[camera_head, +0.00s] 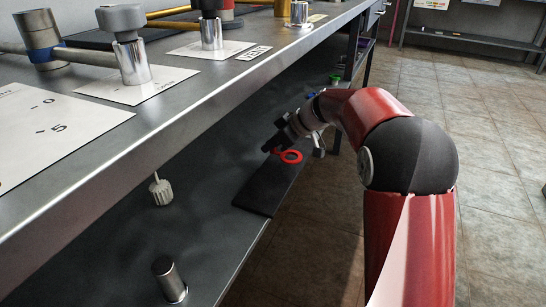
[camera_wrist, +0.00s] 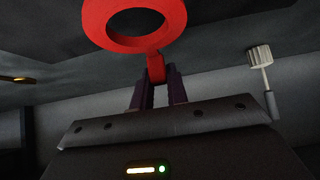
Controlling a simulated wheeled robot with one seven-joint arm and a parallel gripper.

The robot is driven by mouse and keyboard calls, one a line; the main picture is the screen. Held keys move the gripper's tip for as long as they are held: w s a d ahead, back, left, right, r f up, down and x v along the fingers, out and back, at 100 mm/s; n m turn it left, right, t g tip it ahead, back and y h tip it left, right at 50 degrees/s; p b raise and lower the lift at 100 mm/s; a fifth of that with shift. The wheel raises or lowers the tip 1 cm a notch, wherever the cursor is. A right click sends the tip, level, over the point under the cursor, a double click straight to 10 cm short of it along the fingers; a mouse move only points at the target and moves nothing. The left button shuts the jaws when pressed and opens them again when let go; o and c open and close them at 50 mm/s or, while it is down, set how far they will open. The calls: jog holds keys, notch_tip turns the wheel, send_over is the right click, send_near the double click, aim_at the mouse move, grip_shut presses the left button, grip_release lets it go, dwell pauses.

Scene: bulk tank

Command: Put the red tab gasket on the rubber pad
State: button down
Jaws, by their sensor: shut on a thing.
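The red tab gasket (camera_head: 291,157) is a flat red ring with a small tab. In the wrist view the ring (camera_wrist: 97,28) fills the upper middle, with its tab pointing down between my fingers. My gripper (camera_wrist: 156,82) is shut on the tab. In the head view my gripper (camera_head: 270,149) reaches under the bench top and holds the gasket over the dark rubber pad (camera_head: 258,200). The pad lies on the lower shelf near its front edge. I cannot tell how large the gap between gasket and pad is.
The bench top (camera_head: 190,110) overhangs the shelf. Small green and blue items (camera_head: 335,79) lie farther back. The tiled floor at right is clear.

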aim_at(276, 151)
jog(key=shift+f, duration=1.75)
jog(key=shift+f+b, duration=0.15)
jog(key=shift+b, duration=0.3)
jog(key=c, duration=1.4)
grip_release()
